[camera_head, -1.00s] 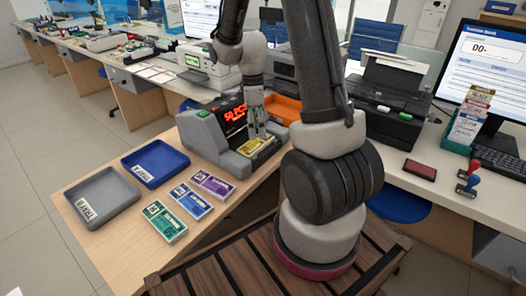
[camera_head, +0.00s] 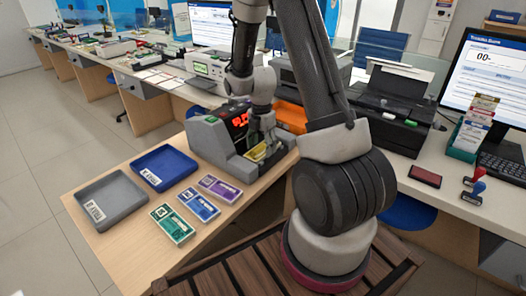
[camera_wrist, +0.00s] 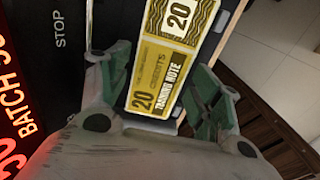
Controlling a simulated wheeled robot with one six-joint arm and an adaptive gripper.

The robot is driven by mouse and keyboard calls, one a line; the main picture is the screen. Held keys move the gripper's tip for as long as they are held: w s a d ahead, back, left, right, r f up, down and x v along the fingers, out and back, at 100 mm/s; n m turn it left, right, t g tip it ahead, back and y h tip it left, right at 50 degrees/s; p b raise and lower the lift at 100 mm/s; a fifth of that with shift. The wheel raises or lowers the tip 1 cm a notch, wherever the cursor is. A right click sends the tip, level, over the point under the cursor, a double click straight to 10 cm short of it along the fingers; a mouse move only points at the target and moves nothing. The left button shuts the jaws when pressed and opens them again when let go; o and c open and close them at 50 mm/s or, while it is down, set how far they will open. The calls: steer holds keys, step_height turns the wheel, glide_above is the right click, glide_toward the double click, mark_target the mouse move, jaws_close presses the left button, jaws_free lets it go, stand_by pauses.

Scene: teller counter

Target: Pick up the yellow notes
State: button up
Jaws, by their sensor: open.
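The yellow notes (camera_wrist: 158,75) lie in the output tray of the grey counting machine (camera_head: 211,143), with a white strip across them. In the head view the yellow notes (camera_head: 258,152) show only partly, below my gripper. My gripper (camera_head: 264,140) is over the machine's tray. In the wrist view my gripper (camera_wrist: 160,92) is open, with one green-padded finger on each side of the notes. I cannot tell whether either finger touches them.
A grey tray (camera_head: 111,221) and a blue tray (camera_head: 181,158) stand on the wooden counter. Purple (camera_head: 219,188), blue (camera_head: 198,204) and green (camera_head: 172,224) note bundles lie beside them. An orange tray (camera_head: 291,114) sits behind the machine.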

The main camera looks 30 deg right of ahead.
steer(key=shift+f, duration=0.45)
steer(key=shift+c, duration=0.4)
steer(key=c, duration=0.8)
steer(key=shift+r, duration=0.1)
